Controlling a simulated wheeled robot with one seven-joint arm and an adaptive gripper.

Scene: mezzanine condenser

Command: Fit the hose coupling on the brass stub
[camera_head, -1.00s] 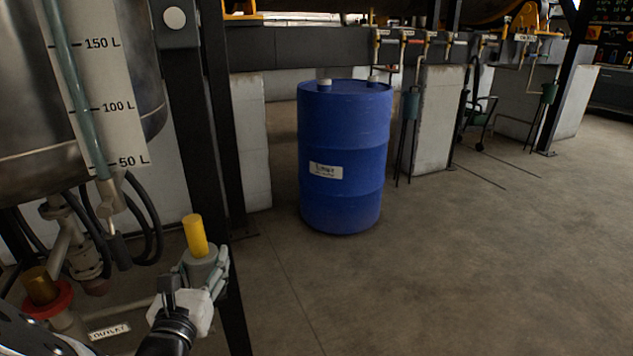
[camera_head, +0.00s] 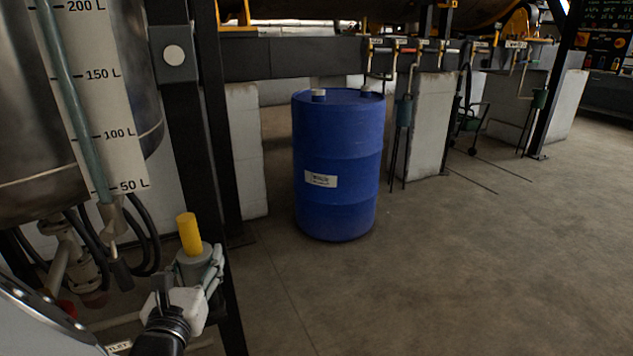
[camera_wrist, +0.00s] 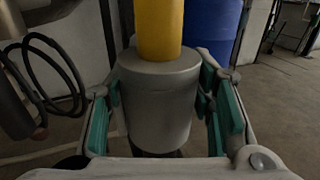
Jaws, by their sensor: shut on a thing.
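The hose coupling, a grey cylinder (camera_head: 194,268) with a yellow upper part (camera_head: 189,234), is held upright in my gripper (camera_head: 200,270). In the wrist view the grey body (camera_wrist: 158,105) sits between the two teal-padded fingers, with the yellow part (camera_wrist: 158,28) rising from its top. Of the brass stub, no brass shows now; my own arm covers its place at the lower left of the head view. A bit of its red collar (camera_head: 67,308) seems to show past the arm. A partly hidden outlet label (camera_head: 118,347) is below. The coupling is apart from that collar, to its right.
A steel tank with a litre scale (camera_head: 85,90) stands at the left, with black hoses (camera_head: 148,240) and pipework below it. A dark steel post (camera_head: 195,150) rises just behind my gripper. A blue drum (camera_head: 338,165) stands mid-view. The floor at right is clear.

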